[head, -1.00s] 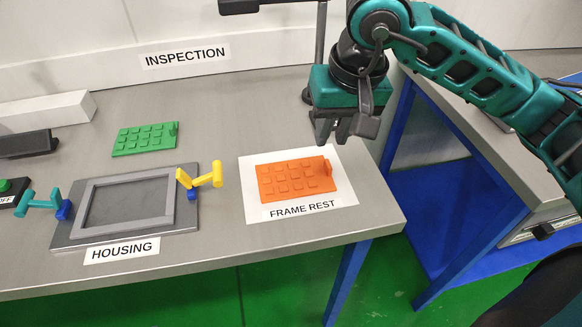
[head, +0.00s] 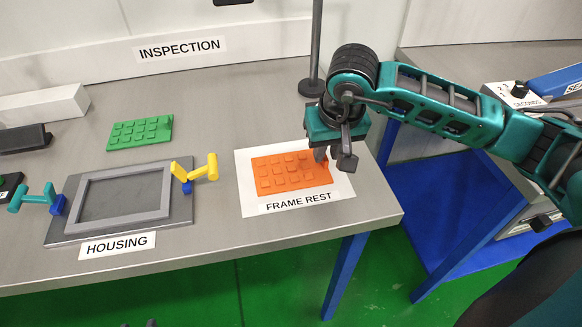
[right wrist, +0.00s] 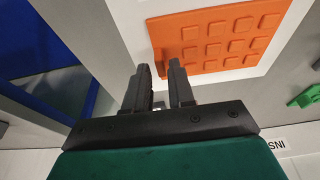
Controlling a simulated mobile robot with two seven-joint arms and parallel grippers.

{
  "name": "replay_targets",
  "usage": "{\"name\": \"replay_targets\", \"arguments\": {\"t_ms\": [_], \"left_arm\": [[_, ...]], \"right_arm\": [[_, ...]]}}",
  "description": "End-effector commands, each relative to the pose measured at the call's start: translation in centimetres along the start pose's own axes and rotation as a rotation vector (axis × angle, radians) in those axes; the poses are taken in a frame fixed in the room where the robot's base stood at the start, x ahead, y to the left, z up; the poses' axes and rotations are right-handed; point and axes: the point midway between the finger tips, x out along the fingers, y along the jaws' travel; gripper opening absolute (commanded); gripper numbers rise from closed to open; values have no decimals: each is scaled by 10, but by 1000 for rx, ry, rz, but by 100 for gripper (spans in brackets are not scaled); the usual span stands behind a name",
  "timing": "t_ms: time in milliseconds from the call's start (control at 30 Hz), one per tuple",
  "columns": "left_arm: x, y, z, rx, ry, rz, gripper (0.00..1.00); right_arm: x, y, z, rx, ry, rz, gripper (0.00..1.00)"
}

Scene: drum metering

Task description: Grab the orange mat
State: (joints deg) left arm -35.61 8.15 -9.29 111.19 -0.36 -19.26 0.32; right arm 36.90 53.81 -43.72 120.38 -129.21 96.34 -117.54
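The orange mat (head: 285,175) is a flat pad with raised squares, lying on the white sheet labelled FRAME REST. It also shows in the right wrist view (right wrist: 215,40). My right gripper (head: 322,158) points down at the mat's right edge, where its raised tab is mostly hidden. In the right wrist view, the fingers (right wrist: 159,70) are apart, with the mat's edge at and just beyond their tips. I cannot tell whether they touch it. Small dark tips at the bottom edge of the head view may be my left gripper (head: 138,324).
A grey housing (head: 60,230) with a raised frame, teal and yellow clamps, stands left of the white sheet (head: 246,205). A green mat (head: 140,132) lies behind it. A dark post (head: 316,50) stands behind my right gripper. The table's front edge is close.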

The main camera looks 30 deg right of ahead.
Motion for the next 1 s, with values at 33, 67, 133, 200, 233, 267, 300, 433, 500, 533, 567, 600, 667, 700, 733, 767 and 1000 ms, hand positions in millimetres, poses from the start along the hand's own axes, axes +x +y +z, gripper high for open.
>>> {"name": "replay_targets", "arguments": {"t_ms": [33,67,133,200,233,267,300,433,500,533,567,600,667,700,733,767,1000], "left_arm": [[0,0,0,0,0,0,43],[0,0,0,1,0,0,43],[0,0,0,1,0,0,43],[0,0,1,1,0,0,43],[0,0,1,1,0,0,43],[0,0,1,1,0,0,43],[0,0,1,1,0,0,43],[0,0,1,1,-1,0,43],[0,0,1,1,-1,0,43],[0,0,1,1,-1,0,43],[0,0,1,1,-1,0,43],[0,0,1,1,-1,1,43],[0,0,2,1,-2,1,43],[0,0,2,1,-3,1,43],[0,0,2,1,-3,1,43],[0,0,2,0,-4,1,43],[-1,1,4,0,-7,2,43]], "right_arm": [[7,0,0,0,-2,0,23],[10,-1,0,0,-2,-1,23],[14,-1,0,0,-1,-1,23],[15,-1,0,0,1,-1,23],[15,-1,0,0,1,-1,23],[15,-1,0,0,1,-1,23],[15,-1,0,0,1,-1,23],[14,-1,0,0,1,-1,18],[14,-1,0,0,1,-1,11],[14,0,0,0,1,-1,8],[14,-1,0,0,1,-1,5],[14,0,0,0,1,-1,1],[14,0,0,0,1,-1,0],[14,0,0,0,1,-1,0],[14,0,0,0,1,-1,0],[14,0,0,0,1,-1,0],[14,-1,0,0,2,-2,0]]}}
